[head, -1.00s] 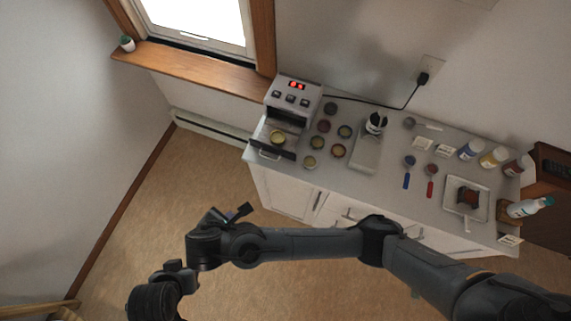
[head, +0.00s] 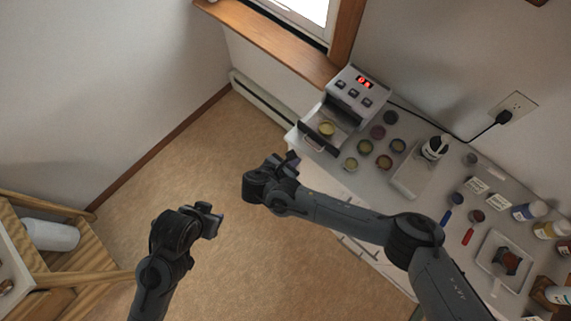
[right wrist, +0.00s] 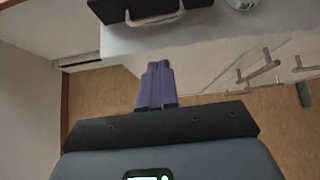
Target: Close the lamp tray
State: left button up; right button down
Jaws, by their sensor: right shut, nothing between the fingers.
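The lamp (head: 348,94) is a light grey box with a red display and several dark buttons, at the back left end of the counter. Its dark-fronted tray (head: 319,138) is pulled out, with a round yellowish tin (head: 326,129) in it. My right gripper (head: 291,159) is shut and empty, just in front of the tray and apart from it. In the right wrist view its purple fingers (right wrist: 155,85) point at the counter edge, below the metal tray handle (right wrist: 155,19). My left gripper (head: 213,219) is over the floor, away from the lamp; its jaw opening is unclear.
Several small round tins (head: 365,146) sit on the counter right of the tray. A grey stand (head: 410,180) with a dark-topped jar is further right. A black cord (head: 440,128) runs along the wall. A wooden shelf (head: 75,257) stands at lower left. The floor between is clear.

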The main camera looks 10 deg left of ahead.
pick_arm(q)
jog(key=shift+r+p, duration=0.4)
pick_arm(e)
jog(key=shift+w+d+f, duration=0.1)
jog(key=shift+w+d, duration=0.35)
jog(key=shift+w, duration=0.25)
jog(key=shift+w+d+r, duration=0.1)
jog(key=shift+w+d, duration=0.3)
jog(key=shift+w, duration=0.3)
jog(key=shift+w+d+f, duration=0.1)
jog(key=shift+w+d, duration=0.35)
jog(key=shift+w, duration=0.25)
pick_arm(q)
jog(key=shift+d, duration=0.1)
